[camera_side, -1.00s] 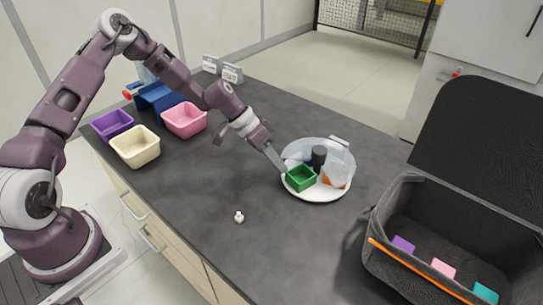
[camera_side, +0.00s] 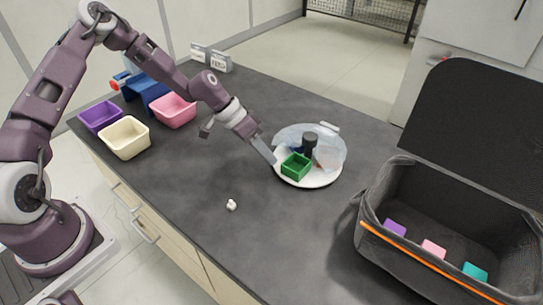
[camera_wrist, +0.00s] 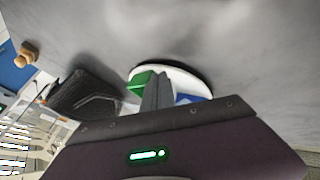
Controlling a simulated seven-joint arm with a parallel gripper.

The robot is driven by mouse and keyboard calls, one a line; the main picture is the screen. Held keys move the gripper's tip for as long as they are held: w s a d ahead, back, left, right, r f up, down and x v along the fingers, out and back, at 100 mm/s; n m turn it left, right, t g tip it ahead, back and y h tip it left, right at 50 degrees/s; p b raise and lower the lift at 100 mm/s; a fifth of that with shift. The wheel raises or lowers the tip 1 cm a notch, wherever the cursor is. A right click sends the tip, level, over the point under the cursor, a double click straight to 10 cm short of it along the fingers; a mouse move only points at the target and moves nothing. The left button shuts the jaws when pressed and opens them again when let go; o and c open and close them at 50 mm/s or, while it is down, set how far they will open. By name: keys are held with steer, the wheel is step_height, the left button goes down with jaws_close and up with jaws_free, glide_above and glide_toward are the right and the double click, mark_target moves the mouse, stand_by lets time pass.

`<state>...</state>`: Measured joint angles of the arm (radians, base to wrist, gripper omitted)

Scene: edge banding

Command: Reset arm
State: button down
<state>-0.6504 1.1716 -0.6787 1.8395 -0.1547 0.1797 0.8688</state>
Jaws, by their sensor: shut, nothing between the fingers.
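My gripper (camera_side: 262,150) is shut and empty. In the side view it reaches down and to the right, its tip at the left edge of a round white turntable-like tray (camera_side: 312,182). I cannot tell whether the tip touches the tray. A green open box (camera_side: 296,167) stands on the tray just right of the tip. A dark cylinder (camera_side: 310,142) stands behind it, under or behind a clear cover (camera_side: 335,148). In the wrist view my shut fingers (camera_wrist: 157,90) cover part of the tray, with the green box (camera_wrist: 141,80) beside them.
Purple (camera_side: 101,117), cream (camera_side: 125,138) and pink (camera_side: 173,110) bins stand at the left, near a blue device (camera_side: 146,92). A small white piece (camera_side: 231,205) lies on the dark counter. An open black case (camera_side: 400,185) with colored blocks fills the right. The counter's middle is mostly clear.

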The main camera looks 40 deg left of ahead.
steer(key=a, duration=0.3)
steer(key=s+d+v, duration=0.1)
steer(key=v, duration=0.8)
steer(key=s+d+r+n+t+y, duration=0.1)
steer(key=s+r+n+y, duration=0.1)
steer(key=s+r, duration=0.8)
steer(key=s+d+r+n+t+y, duration=0.1)
steer(key=s+r+y, duration=0.3)
steer(key=s+r, duration=0.6)
steer(key=s+d+n, duration=0.1)
steer(key=s, duration=0.7)
steer(key=shift+s+d+r+y, duration=0.25)
steer(key=shift+r+y, duration=0.05)
steer(key=shift+y, duration=0.1)
